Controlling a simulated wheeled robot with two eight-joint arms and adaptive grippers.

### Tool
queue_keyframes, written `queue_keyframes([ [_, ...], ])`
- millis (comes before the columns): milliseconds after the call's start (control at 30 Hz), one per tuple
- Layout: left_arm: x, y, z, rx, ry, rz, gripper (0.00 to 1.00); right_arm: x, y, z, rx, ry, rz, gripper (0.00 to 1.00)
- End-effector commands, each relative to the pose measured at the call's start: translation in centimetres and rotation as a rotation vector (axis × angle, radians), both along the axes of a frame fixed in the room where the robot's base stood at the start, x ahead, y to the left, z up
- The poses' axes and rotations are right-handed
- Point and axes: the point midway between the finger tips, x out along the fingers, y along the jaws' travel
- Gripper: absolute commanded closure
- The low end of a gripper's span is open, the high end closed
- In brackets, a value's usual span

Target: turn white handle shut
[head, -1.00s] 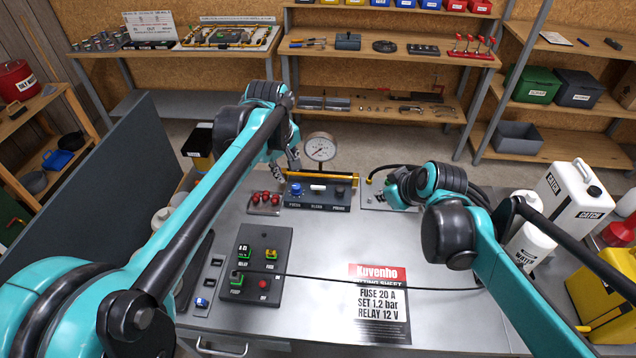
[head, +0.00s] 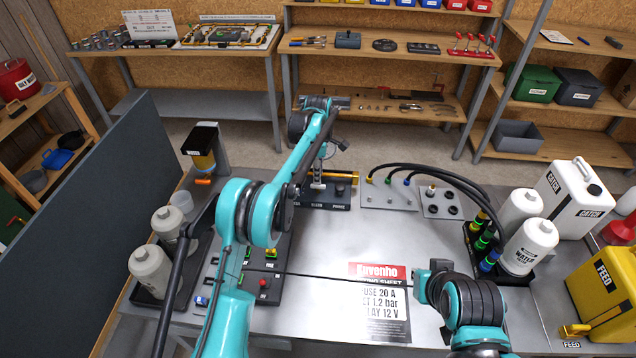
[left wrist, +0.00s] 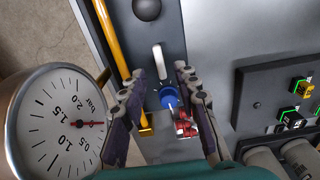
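The white handle (head: 317,186) is on the dark valve block (head: 340,198) at the back of the bench. In the left wrist view, the white handle (left wrist: 160,62) lies lengthwise along the row between a blue knob (left wrist: 168,97) and a black knob (left wrist: 147,9). My left gripper (left wrist: 160,100) is open, its two fingers apart on either side of the row. The handle shows in the gap just beyond the fingertips, and I see no contact. In the head view my left gripper (head: 322,165) is above the block, partly hidden by its own wrist.
A pressure gauge (left wrist: 55,122) stands close beside a left finger. A yellow bar (left wrist: 124,62) runs along the block. Hoses (head: 430,172) and bottles (head: 530,246) stand to the right. A switch panel (head: 270,285) and a printed sheet (head: 378,310) lie in front.

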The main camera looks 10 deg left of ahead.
Motion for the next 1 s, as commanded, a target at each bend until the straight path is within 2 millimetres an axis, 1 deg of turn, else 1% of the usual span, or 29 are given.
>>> queue_keyframes([
  [33, 0.0, 0.0, -1.0, 0.0, 0.0, 0.0, 0.69, 0.0, 0.0, -0.3, 0.0, 0.0, 0.0, 1.0],
  [100, 0.0, 0.0, -2.1, 0.0, 0.0, -0.001, 0.69, 0.0, 0.0, -0.5, 0.0, 0.0, 0.001, 1.0],
  [233, 0.0, 0.0, -3.5, 0.0, -0.001, -0.001, 0.69, 0.0, 0.0, -0.7, 0.0, 0.0, 0.001, 1.0],
  [367, 0.0, 0.0, -4.1, 0.0, -0.001, -0.001, 0.69, 0.0, 0.0, -0.7, 0.0, 0.0, 0.001, 1.0],
  [600, 0.0, 0.0, -4.1, 0.0, -0.001, -0.001, 0.69, 0.0, 0.0, -0.7, 0.0, 0.0, 0.002, 1.0],
  [667, 0.0, 0.0, -4.1, 0.0, -0.001, -0.002, 0.85, 0.0, 0.0, -0.7, 0.0, 0.0, 0.002, 1.0],
  [700, 0.0, 0.0, -4.1, 0.0, -0.001, -0.002, 0.95, 0.0, 0.0, -0.7, 0.0, 0.0, 0.002, 1.0],
  [733, 0.0, 0.0, -4.1, 0.0, -0.001, -0.002, 1.0, 0.0, 0.0, -0.7, 0.0, 0.0, 0.002, 1.0],
  [1000, 0.0, 0.0, -4.1, 0.0, -0.001, -0.005, 1.0, 0.0, 0.0, -0.7, 0.0, 0.0, 0.002, 1.0],
])
